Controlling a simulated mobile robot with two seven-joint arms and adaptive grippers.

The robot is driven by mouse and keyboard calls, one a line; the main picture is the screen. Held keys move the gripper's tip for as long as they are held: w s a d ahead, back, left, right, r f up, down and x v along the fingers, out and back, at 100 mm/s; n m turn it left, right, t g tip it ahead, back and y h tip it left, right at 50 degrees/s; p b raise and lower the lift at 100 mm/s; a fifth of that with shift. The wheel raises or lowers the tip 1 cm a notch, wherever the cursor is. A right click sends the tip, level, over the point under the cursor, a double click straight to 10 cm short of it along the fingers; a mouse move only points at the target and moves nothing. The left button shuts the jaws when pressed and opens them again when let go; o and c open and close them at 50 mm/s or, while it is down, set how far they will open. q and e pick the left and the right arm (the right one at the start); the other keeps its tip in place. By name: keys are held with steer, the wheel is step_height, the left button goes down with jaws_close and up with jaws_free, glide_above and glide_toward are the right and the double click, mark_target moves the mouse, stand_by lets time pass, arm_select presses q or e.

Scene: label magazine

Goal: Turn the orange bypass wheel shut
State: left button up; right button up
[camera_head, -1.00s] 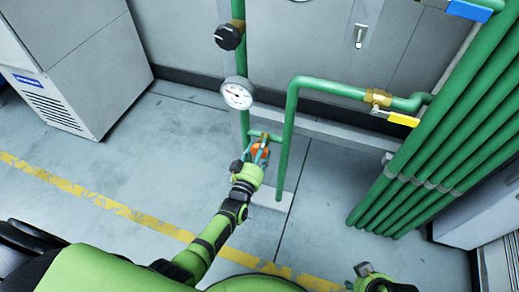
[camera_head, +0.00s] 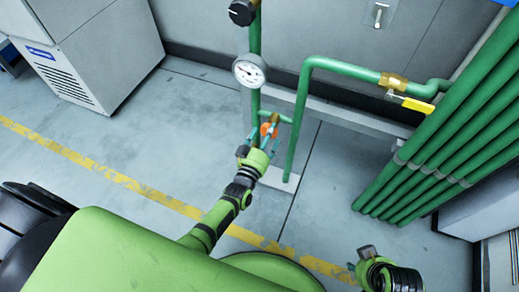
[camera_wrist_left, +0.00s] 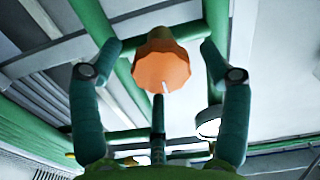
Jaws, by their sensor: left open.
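The orange bypass wheel (camera_head: 267,129) sits on a short green cross pipe low between two upright green pipes. In the left wrist view the wheel (camera_wrist_left: 162,70) shows as a scalloped orange knob with a pale mark on its face. My left gripper (camera_head: 262,141) is at the wheel in the head view. In the left wrist view its two fingers (camera_wrist_left: 152,68) stand wide apart, one on each side of the wheel, with gaps between them and its rim. My right gripper (camera_head: 367,252) is at the bottom right, away from the pipes; its fingers are not clear.
A round gauge (camera_head: 250,71) and a black knob (camera_head: 242,12) are on the upright pipe above the wheel. A yellow lever valve (camera_head: 410,102) is on the pipe to the right. Several green pipes (camera_head: 440,140) slant down at the right. The floor left of the wheel is clear.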

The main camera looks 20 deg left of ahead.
arm_select(q)
steer(key=s, duration=1)
steer(key=shift+w+a, duration=0.1)
steer(key=s+a+f+m+g+p, duration=0.1)
steer(key=s+a+f+g+p, duration=0.1)
steer(key=s+g+p, duration=0.3)
steer(key=s+a+f+m+g+p, duration=0.2)
steer(key=s+g+p, duration=0.4)
steer(key=s+p, duration=0.6)
steer(key=s+a+f+m+g+p, duration=0.1)
steer(key=s+g+p, duration=0.5)
steer(key=s, duration=1.3)
steer(key=a+f+p, duration=0.1)
steer(key=p, duration=0.2)
steer(key=shift+s+f+y, duration=0.25)
steer(key=shift+f+y, duration=0.05)
steer(key=shift+f, duration=0.1)
arm_select(e)
steer(key=s+d+f+g, duration=0.1)
steer(key=s, duration=0.8)
steer(key=s+d+f+g, duration=0.1)
steer(key=s+d+f, duration=0.1)
steer(key=s, duration=0.8)
steer(key=shift+f, duration=0.3)
